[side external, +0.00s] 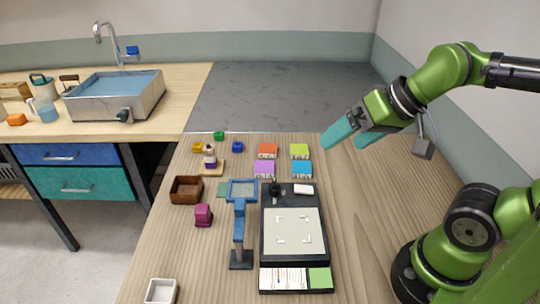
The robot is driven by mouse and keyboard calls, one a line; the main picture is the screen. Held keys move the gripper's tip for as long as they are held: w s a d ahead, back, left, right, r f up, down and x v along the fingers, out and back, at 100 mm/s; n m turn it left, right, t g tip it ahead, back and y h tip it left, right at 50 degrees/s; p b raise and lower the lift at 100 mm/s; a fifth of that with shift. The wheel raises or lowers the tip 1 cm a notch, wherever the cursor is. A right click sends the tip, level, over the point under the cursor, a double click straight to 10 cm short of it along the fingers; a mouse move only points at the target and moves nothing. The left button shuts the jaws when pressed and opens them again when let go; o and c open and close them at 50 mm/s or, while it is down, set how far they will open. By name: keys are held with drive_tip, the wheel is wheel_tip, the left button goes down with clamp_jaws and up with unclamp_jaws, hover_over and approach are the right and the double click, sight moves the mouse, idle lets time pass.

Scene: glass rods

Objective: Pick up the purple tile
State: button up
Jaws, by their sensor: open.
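The purple tile (264,169) lies flat on the wooden table in a two-by-two group of tiles, at the group's near left. An orange tile (267,151) is behind it, a blue tile (302,170) is to its right, and a lime green tile (299,151) is diagonally behind. Each tile has a white marked strip along its near edge. My gripper (345,140) with teal fingers is open and empty. It hangs above the table to the right of the tiles, apart from them.
A black stand with a white plate (292,232) is in front of the tiles. A blue magnifier-like stand (241,190) is to its left. A brown box (187,189), a magenta object (203,215) and small coloured blocks (219,136) are further left.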

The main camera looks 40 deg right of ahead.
drive_tip(key=m+g+h, duration=0.2)
drive_tip(key=m+g, duration=0.3)
drive_tip(key=g, duration=0.2)
hover_over(264, 166)
wheel_tip(264, 166, down, 7)
drive_tip(key=f, duration=1.1)
drive_tip(key=shift+s+a, duration=0.1)
drive_tip(key=shift+a, duration=0.2)
drive_tip(key=shift+d+f, duration=0.15)
drive_tip(key=shift+f, duration=1.4)
drive_tip(key=shift+d+f, duration=0.15)
drive_tip(key=shift+f, duration=1.4)
